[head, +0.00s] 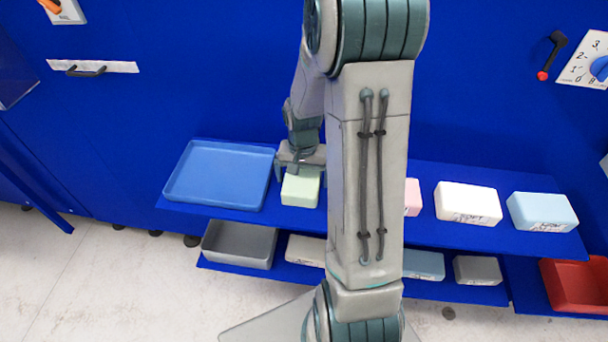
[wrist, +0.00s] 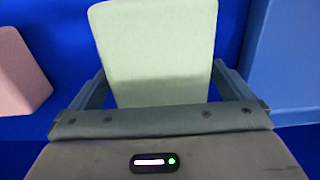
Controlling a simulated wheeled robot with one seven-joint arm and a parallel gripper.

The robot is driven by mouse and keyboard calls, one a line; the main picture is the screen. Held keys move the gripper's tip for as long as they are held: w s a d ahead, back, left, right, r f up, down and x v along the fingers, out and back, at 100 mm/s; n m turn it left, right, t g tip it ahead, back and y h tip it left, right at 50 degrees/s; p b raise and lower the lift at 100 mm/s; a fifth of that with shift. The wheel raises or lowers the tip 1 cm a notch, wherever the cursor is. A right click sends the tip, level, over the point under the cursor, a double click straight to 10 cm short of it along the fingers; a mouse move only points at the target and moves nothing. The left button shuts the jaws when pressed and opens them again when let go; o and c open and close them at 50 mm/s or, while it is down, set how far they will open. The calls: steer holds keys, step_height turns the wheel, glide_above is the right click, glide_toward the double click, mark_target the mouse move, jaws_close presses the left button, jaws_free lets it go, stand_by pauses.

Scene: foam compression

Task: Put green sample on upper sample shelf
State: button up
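The green sample (head: 300,188), a pale green block, is at the upper shelf (head: 345,226), just right of the blue tray. My gripper (head: 302,168) comes down on it from above and behind. In the wrist view the green sample (wrist: 158,50) fills the space between the two fingers (wrist: 160,80), whose tips appear to touch its sides. My gripper looks shut on it. I cannot tell whether the block's underside rests on the shelf or is slightly above it.
The blue tray (head: 218,146) stands left on the upper shelf. Pink (head: 412,198), white (head: 467,204) and light blue (head: 542,212) blocks stand right. The lower shelf holds a grey tray (head: 239,257) and several blocks. A red bin (head: 574,288) is at lower right. My arm hides the middle.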

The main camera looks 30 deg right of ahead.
mark_target(303, 173)
step_height(303, 173, up, 12)
steer(key=s+a+r+n+t, duration=0.1)
steer(key=s+a+r+n, duration=0.2)
steer(key=s, duration=0.4)
steer(key=s+a+r+n+t, duration=0.2)
steer(key=s+a+r+n, duration=0.1)
steer(key=s+a, duration=0.3)
steer(key=shift+s+a+r+n, duration=0.15)
steer(key=shift+s+r+n, duration=0.25)
steer(key=shift+s, duration=0.3)
